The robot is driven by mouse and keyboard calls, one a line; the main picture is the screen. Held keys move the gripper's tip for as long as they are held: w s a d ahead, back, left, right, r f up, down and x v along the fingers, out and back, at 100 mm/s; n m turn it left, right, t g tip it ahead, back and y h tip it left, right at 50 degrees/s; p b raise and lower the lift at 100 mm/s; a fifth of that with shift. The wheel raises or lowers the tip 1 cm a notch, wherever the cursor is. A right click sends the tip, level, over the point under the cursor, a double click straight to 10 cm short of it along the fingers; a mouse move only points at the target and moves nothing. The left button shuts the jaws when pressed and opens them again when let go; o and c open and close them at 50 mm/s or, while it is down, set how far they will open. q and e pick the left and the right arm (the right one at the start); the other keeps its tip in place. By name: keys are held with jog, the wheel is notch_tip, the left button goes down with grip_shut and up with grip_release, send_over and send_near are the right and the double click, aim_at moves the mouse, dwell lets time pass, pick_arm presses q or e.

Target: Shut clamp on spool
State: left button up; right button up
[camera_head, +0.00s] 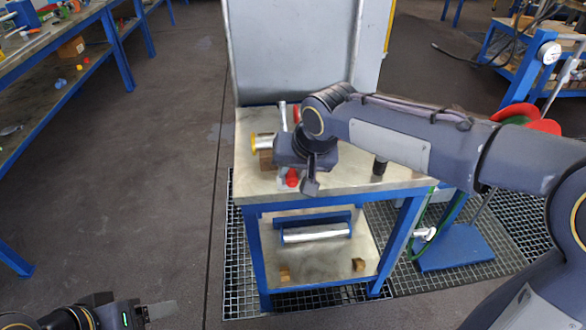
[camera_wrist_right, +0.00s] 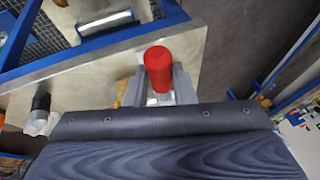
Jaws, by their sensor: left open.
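The clamp's red handle (camera_head: 292,178) shows just below my right gripper (camera_head: 308,182), with another red part (camera_head: 296,114) above. The clamp body is mostly hidden behind my right wrist. In the right wrist view the red handle (camera_wrist_right: 158,70) stands between the two grey fingers of my right gripper (camera_wrist_right: 160,90); whether they press on it is unclear. My left gripper (camera_head: 160,310) is open and empty at the bottom left, away from the table.
The blue-framed table (camera_head: 340,185) has a lower shelf with a silver cylinder (camera_head: 316,232) and small brown blocks. A black-topped part (camera_head: 379,166) stands on the tabletop at right. A large grey panel (camera_head: 290,50) rises behind. The floor left of the table is clear.

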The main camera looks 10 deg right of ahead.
grip_shut()
jog(key=shift+r+p, duration=0.2)
jog(key=shift+p, duration=0.15)
jog(key=w+r+g+p, duration=0.1)
jog(key=g+p, duration=0.1)
jog(key=p, duration=0.4)
jog(key=w+r+g+p, duration=0.1)
jog(key=r+g+p, duration=0.1)
jog(key=p, duration=0.4)
jog(key=w+r+g+p, duration=0.1)
jog(key=g+p, duration=0.1)
jog(key=p, duration=0.4)
jog(key=shift+w+r+m+p, duration=0.1)
jog(key=shift+r+m+p, duration=0.2)
jog(key=shift+r, duration=0.1)
jog(key=shift+w+g+p, duration=0.25)
jog(key=shift+g+p, duration=0.25)
jog(key=shift+p, duration=0.2)
